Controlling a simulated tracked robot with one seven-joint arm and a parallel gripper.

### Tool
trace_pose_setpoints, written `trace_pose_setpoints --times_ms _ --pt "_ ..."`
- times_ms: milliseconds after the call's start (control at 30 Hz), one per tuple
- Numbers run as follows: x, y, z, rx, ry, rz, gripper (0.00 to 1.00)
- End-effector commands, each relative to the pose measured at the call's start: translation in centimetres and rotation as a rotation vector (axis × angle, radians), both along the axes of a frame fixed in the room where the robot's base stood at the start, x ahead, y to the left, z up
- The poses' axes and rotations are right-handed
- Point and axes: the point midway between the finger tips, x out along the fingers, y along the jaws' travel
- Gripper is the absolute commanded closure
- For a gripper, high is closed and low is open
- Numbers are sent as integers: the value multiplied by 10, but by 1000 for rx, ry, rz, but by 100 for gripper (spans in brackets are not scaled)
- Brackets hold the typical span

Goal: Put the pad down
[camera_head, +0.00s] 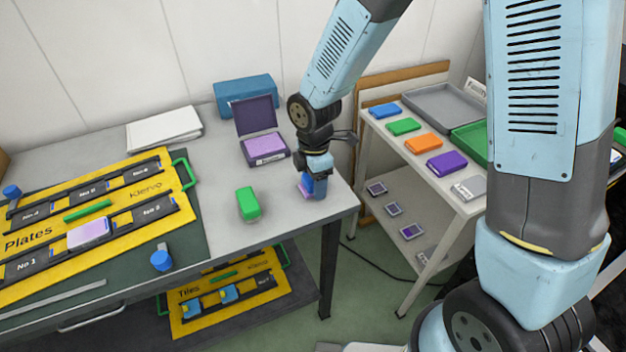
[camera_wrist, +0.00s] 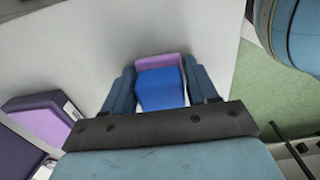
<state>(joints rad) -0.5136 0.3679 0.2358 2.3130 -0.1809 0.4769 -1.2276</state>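My gripper (camera_head: 312,192) points down over the right end of the grey table (camera_head: 215,165). It is shut on a blue pad (camera_wrist: 160,88) with a lilac face along its far edge. In the wrist view the pad sits between the two fingers (camera_wrist: 160,95). In the head view the fingers and wrist hide most of it. The pad is low, close to the tabletop; I cannot tell whether it touches. An open dark purple case (camera_head: 262,145) with a lilac inside stands just behind and left of my gripper; it also shows in the wrist view (camera_wrist: 40,120).
A green block (camera_head: 248,204) stands left of my gripper. A blue box (camera_head: 245,93) and white sheets (camera_head: 163,128) lie at the back. A yellow plate board (camera_head: 120,205) fills the left. A shelf rack (camera_head: 425,150) with coloured blocks stands right. The table's right edge is close.

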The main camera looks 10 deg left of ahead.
Motion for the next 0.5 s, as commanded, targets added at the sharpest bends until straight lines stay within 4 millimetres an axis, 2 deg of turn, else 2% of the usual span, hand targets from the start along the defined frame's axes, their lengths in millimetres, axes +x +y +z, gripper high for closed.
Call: trace_pose_setpoints --times_ms 33,167,500 --pt "0 0 0 1 -1 0 35" --pt "0 0 0 0 0 0 22" --pt "1 0 4 1 -2 -1 22"
